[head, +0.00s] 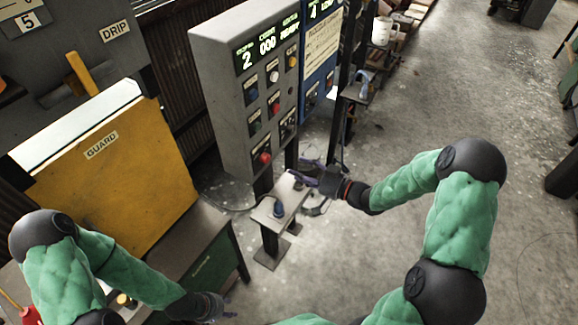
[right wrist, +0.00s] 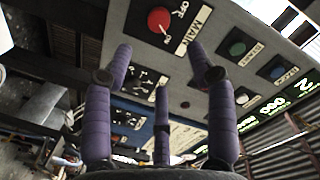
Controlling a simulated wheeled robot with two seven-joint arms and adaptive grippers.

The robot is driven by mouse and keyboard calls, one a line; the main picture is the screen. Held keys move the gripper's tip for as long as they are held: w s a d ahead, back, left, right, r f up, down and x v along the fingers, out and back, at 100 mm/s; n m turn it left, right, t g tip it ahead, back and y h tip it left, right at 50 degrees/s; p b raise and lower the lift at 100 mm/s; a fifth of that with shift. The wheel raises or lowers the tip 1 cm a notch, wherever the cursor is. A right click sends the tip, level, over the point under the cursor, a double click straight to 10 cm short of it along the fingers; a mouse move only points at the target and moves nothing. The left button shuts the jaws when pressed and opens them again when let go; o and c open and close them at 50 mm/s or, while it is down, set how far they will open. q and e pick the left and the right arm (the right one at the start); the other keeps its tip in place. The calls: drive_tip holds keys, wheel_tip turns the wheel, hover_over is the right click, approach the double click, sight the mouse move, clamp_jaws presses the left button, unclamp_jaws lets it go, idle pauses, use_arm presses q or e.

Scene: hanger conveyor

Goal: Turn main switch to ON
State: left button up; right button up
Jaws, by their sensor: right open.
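The main switch is a red knob (head: 264,158) low on the grey control panel (head: 224,110). In the right wrist view the red knob (right wrist: 158,20) sits at the top, beside a MAIN label and OFF and ON marks. I cannot tell for sure which mark it points to. My right gripper (head: 306,173) is open and empty, right of the knob and slightly lower in the head view. Its purple fingers (right wrist: 160,62) are spread apart in the wrist view, clear of the knob. My left gripper (head: 222,314) is at the bottom edge, partly cut off, away from the panel.
Other buttons and a lit display (head: 268,43) are above the knob. A small metal stand (head: 270,222) with a dark blue item (head: 279,209) is below the right gripper. A yellow guard (head: 115,155) stands left. Open floor (head: 385,265) lies right.

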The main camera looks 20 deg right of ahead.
sight(268, 160)
drive_tip(key=shift+s+d+r, duration=0.1)
drive_tip(key=shift+s+d, duration=0.25)
drive_tip(key=shift+s, duration=0.15)
drive_tip(key=w+a+n+b, duration=0.2)
drive_tip(key=w, duration=0.1)
drive_tip(key=w+a+f+n+b, duration=0.1)
drive_tip(key=w+a+n+b, duration=0.1)
drive_tip(key=w+a, duration=0.1)
drive_tip(key=w+a+f+n+b, duration=0.1)
drive_tip(key=w+a+n+b, duration=0.1)
drive_tip(key=w+n, duration=0.1)
drive_tip(key=shift+w+a+t+y, duration=0.3)
drive_tip(key=shift+w+a+t, duration=0.05)
drive_tip(key=shift+a+t, duration=0.05)
idle(0.4)
drive_tip(key=c, duration=1.1)
